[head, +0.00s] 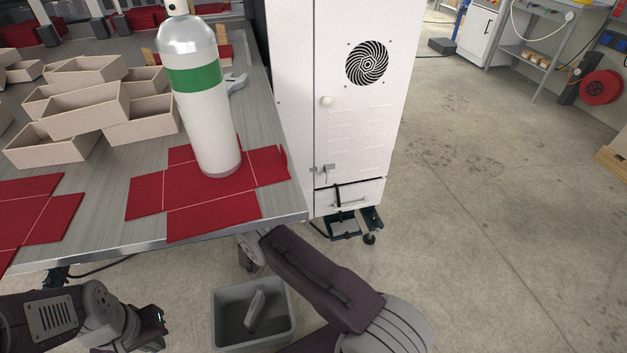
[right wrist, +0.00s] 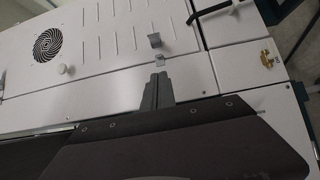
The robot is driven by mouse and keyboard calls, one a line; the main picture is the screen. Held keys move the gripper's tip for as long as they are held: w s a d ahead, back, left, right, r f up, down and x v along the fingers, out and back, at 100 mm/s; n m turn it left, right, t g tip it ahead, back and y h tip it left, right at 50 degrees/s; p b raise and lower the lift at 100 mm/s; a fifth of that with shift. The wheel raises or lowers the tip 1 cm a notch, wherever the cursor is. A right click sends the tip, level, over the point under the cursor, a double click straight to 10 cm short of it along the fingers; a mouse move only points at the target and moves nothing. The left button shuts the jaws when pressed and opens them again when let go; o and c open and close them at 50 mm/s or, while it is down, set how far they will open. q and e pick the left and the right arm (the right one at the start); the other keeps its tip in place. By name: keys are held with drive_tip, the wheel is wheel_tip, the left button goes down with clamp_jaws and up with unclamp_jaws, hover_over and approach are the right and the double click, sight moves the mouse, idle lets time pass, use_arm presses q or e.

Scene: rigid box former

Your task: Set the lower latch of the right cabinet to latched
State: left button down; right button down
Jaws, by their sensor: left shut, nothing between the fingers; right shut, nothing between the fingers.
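The white cabinet (head: 360,120) stands right of the table in the head view. A small grey latch (head: 328,168) sits low on its door by the left edge. In the right wrist view the latch's grey block (right wrist: 155,40) is on the door, and a small light plate (right wrist: 160,58) sits by the door seam, with a gap between them. My right gripper (right wrist: 157,78) is shut and empty, its tips just below that plate in the picture; contact cannot be told. My left gripper (head: 158,328) is shut and empty at the lower left.
A round vent (head: 367,63) and a knob (head: 327,101) are higher on the door; a drawer (head: 350,197) is below. The table (head: 100,245) holds a gas cylinder (head: 205,110), red blanks and beige boxes. A grey bin (head: 252,315) stands on the floor.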

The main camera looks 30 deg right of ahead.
drive_tip(key=w+d, duration=0.3)
drive_tip(key=d, duration=0.8)
drive_tip(key=shift+w+b, duration=0.2)
drive_tip(key=shift+b, duration=0.15)
